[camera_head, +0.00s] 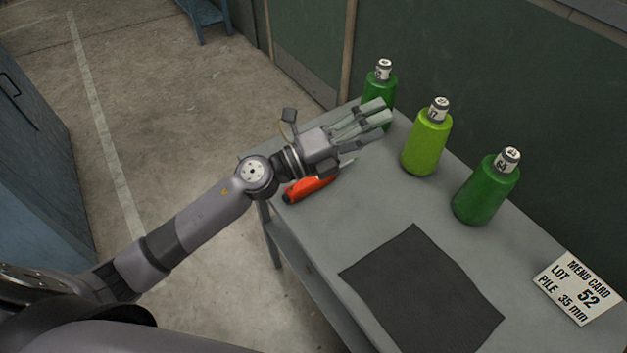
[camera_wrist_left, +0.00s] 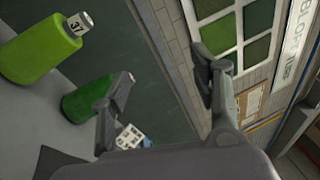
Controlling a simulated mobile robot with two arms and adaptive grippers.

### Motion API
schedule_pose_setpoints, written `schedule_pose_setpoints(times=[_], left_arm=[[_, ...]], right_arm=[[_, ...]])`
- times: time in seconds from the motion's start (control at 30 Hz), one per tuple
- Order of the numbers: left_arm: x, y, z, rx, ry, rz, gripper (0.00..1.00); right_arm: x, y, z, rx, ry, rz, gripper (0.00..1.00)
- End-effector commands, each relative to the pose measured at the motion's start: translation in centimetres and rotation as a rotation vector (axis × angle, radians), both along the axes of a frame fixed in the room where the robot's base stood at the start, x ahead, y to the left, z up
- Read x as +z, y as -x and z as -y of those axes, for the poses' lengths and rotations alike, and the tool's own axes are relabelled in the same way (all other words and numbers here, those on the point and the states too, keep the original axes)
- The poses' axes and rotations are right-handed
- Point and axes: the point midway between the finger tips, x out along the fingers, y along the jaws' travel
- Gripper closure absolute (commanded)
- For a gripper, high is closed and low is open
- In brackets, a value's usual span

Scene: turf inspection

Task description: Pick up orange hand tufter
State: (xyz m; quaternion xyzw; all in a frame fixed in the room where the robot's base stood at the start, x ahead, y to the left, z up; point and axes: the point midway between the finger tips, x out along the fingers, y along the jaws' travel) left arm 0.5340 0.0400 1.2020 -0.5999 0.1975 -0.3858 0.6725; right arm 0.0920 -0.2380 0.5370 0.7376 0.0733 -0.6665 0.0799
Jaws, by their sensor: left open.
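The orange hand tufter (camera_head: 309,188) lies on the grey table (camera_head: 330,228) near its far left edge, with a thin metal tip pointing to the upper right. My left gripper (camera_head: 382,110) is above the table, past the tufter, with its fingers apart and empty. My left wrist and palm hang over the tufter and hide part of it. In the left wrist view the gripper's fingers (camera_wrist_left: 158,92) are spread, with nothing between them; the tufter does not show there. My right gripper is not in view.
A dark green cone (camera_head: 375,88), a light green cone (camera_head: 426,143) and another dark green cone (camera_head: 485,190) stand along the table's back. A dark mat (camera_head: 422,290) lies in front, with a "MEND CARD" (camera_head: 579,287) at right. Bare tabletop surrounds the mat.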

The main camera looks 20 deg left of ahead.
Motion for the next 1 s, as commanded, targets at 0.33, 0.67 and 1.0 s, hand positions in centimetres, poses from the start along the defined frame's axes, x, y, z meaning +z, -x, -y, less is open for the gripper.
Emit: schedule_pose_setpoints(times=[0.33, 0.67, 1.0], left_arm=[[-11.0, 0.9, -6.9, -0.492, -1.249, 0.222, 0.43], [-13.2, -1.2, -17.4, -0.524, -1.702, 0.078, 0.43], [-20.1, -3.3, -15.8, -0.526, -1.702, 0.076, 0.43]], right_arm=[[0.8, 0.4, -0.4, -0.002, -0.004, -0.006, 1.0], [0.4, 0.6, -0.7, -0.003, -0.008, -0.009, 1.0], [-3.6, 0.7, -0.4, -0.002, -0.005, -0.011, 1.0]])
